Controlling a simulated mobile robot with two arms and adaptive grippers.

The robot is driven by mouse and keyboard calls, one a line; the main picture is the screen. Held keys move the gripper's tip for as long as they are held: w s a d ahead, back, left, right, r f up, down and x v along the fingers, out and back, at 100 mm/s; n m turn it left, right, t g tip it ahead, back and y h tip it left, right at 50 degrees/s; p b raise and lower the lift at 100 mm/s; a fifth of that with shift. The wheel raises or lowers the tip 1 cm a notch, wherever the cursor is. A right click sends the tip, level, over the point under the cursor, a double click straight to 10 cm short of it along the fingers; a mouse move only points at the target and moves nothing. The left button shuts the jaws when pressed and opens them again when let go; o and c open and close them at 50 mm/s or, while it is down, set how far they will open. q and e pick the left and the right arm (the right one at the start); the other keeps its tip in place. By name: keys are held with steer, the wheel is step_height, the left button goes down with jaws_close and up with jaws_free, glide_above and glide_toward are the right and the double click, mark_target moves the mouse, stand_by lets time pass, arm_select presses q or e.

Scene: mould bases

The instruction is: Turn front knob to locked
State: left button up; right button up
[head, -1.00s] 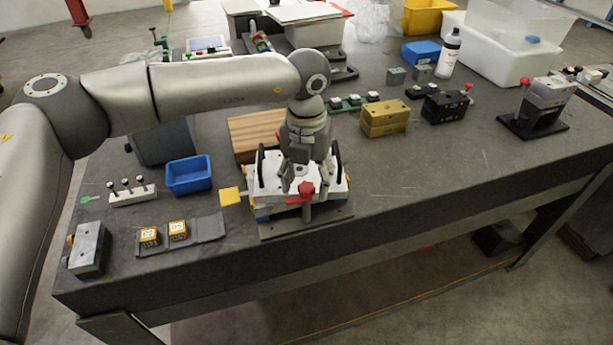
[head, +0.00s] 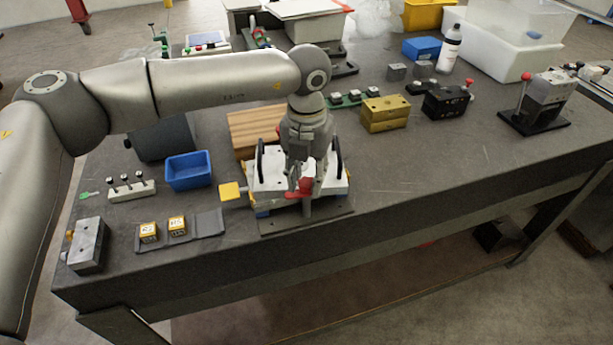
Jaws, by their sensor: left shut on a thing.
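The front knob (head: 294,194) is red and sits at the front of a white mould base (head: 265,187) with black handles on its sides. The mould base rests on a dark plate (head: 340,222) near the table's front edge. My left gripper (head: 304,189) points down over the front of the mould base and is shut on the red knob. The fingers hide part of the knob. My right gripper is not in view.
A yellow tag (head: 229,191) sticks out left of the mould base. A blue bin (head: 188,171) stands further left, and a wooden block (head: 250,128) lies behind. The table front right of the plate is clear.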

mark_target(307, 182)
arm_select(q)
steer(key=m+b, duration=0.3)
steer(key=shift+f, duration=0.2)
steer(key=shift+r+m+b, duration=0.1)
steer(key=shift+m+b, duration=0.55)
steer(key=shift+m, duration=0.45)
steer(key=shift+r, duration=0.1)
steer(key=o, duration=1.1)
steer(key=shift+c, duration=0.2)
steer(key=shift+r, duration=0.1)
step_height(307, 182, up, 12)
